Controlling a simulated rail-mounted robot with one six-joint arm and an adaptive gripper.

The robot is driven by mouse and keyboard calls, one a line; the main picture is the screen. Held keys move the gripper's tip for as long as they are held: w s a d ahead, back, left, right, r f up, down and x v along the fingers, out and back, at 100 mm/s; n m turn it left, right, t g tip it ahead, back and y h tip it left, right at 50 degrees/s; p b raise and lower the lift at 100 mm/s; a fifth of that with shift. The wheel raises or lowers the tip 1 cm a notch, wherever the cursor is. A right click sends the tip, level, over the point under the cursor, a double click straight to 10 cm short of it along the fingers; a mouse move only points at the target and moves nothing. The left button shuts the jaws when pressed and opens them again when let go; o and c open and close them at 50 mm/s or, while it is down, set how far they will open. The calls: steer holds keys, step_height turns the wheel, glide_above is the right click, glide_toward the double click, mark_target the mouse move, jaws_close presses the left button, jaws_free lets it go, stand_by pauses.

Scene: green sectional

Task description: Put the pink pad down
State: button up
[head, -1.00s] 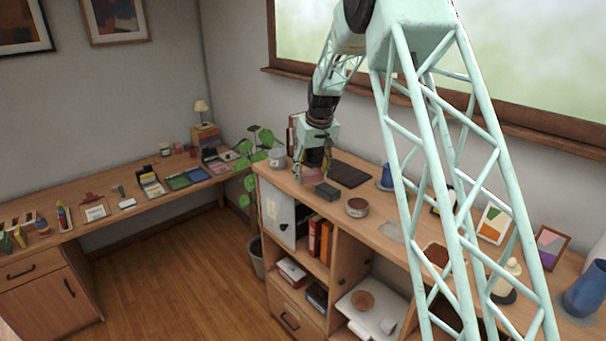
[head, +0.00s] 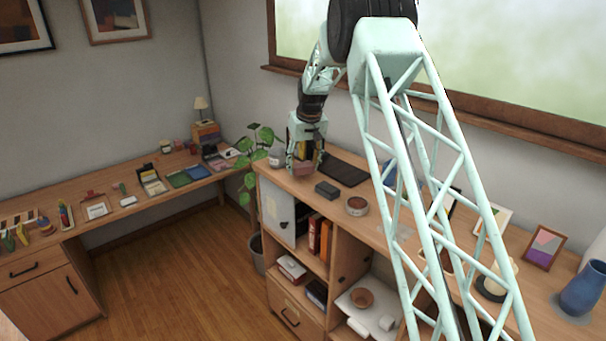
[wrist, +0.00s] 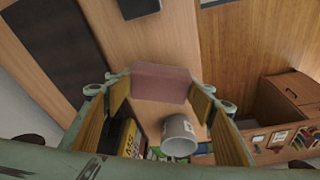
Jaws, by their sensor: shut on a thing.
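The pink pad (wrist: 160,84) is a dusty-pink block held between the fingers of my gripper (wrist: 161,98) in the wrist view. In the head view my gripper (head: 304,167) points down over the far left end of the wooden counter (head: 265,172), shut on the pad (head: 303,170), which shows only as a small pink patch low between the fingers. The pad is at or just above the counter top; I cannot tell whether it touches.
A dark flat mat (head: 345,170) and a small dark block (head: 327,190) lie right of my gripper. A round tin (head: 357,206) stands further right. A grey cup (wrist: 179,136) and a yellow-black book (wrist: 128,138) are close behind the pad. A plant (head: 262,140) stands left.

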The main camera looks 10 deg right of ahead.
mark_target(303, 173)
steer(key=shift+f+p, duration=0.5)
steer(key=shift+f, duration=1.25)
steer(key=shift+f, duration=0.15)
steer(key=o, duration=1)
steer(key=shift+c, duration=0.2)
steer(key=shift+r, duration=0.2)
steer(key=b+v, duration=0.1)
steer(key=v, duration=1.1)
steer(key=shift+b, duration=0.4)
steer(key=shift+r, duration=0.1)
